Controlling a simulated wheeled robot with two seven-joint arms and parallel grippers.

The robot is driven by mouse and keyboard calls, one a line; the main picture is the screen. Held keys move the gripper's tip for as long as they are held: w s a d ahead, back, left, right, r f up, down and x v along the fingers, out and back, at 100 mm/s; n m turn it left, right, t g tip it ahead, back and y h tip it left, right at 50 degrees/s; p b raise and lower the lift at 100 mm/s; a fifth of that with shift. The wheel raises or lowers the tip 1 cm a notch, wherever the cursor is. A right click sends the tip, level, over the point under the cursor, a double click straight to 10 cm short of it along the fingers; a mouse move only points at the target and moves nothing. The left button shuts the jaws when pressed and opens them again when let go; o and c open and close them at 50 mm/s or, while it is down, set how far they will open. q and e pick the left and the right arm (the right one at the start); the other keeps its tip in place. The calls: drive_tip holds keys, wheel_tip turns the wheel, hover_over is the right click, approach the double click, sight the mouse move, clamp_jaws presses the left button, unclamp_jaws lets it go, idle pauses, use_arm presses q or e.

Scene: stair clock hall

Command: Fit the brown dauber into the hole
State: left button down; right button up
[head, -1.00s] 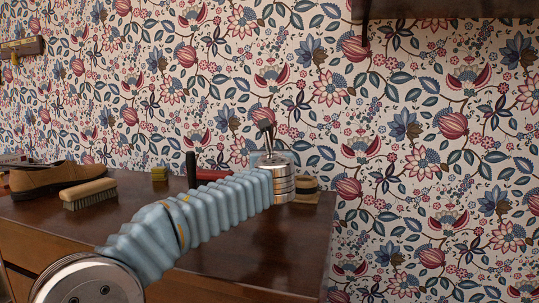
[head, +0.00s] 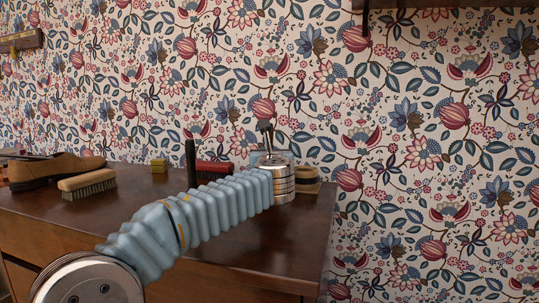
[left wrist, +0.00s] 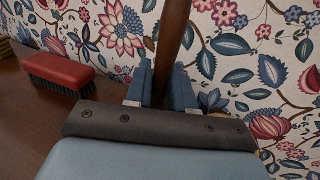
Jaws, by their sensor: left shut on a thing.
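The brown dauber's dark brown shaft (left wrist: 172,38) rises between the blue fingers of my left gripper (left wrist: 162,84) in the left wrist view. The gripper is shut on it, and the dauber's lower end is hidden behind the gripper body. In the head view my ribbed blue left arm reaches over the table to a silver wrist, which hides most of the gripper. A thin dark piece (head: 265,134) sticks up above the wrist; I cannot tell what it is. No hole is clearly visible. My right gripper is not in view.
On the brown table (head: 150,212) stand a brown shoe (head: 50,168), a wooden brush (head: 88,184), a small yellow block (head: 159,166) and a red brush (left wrist: 60,72). Patterned wallpaper (head: 430,190) is close behind.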

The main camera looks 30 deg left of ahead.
use_arm(q)
drive_tip(key=c, duration=0.9)
unclamp_jaws()
drive_tip(key=shift+f, duration=0.1)
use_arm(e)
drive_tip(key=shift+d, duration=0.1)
use_arm(q)
drive_tip(key=shift+s+d, duration=0.45)
drive_tip(key=shift+s, duration=0.15)
drive_tip(key=b+v, duration=0.1)
drive_tip(key=v, duration=1.1)
drive_tip(key=shift+s, duration=0.2)
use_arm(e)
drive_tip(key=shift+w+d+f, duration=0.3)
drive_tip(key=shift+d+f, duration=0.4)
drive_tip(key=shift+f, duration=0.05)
